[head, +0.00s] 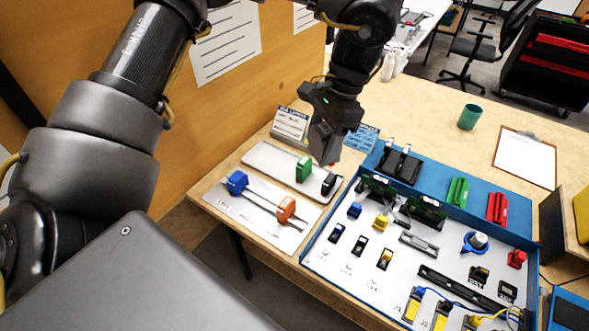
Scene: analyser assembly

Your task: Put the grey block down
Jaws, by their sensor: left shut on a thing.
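My left gripper (326,136) hangs over the back right part of the white tray (262,152), pointing down. It is shut on the grey block, which is hard to tell apart from the dark fingers around it. The held block appears above the tray, but I cannot tell whether it touches anything. On the tray, a green block (303,169) and a black block (328,185) stand near its right end. My right gripper is not in view.
In front of the tray, a white plate (240,207) bears a blue block (237,182) and an orange block (286,209). To the right is a blue-edged board (335,262) crowded with parts. A green cup (469,117) and a clipboard (525,158) stand farther back. The table between is clear.

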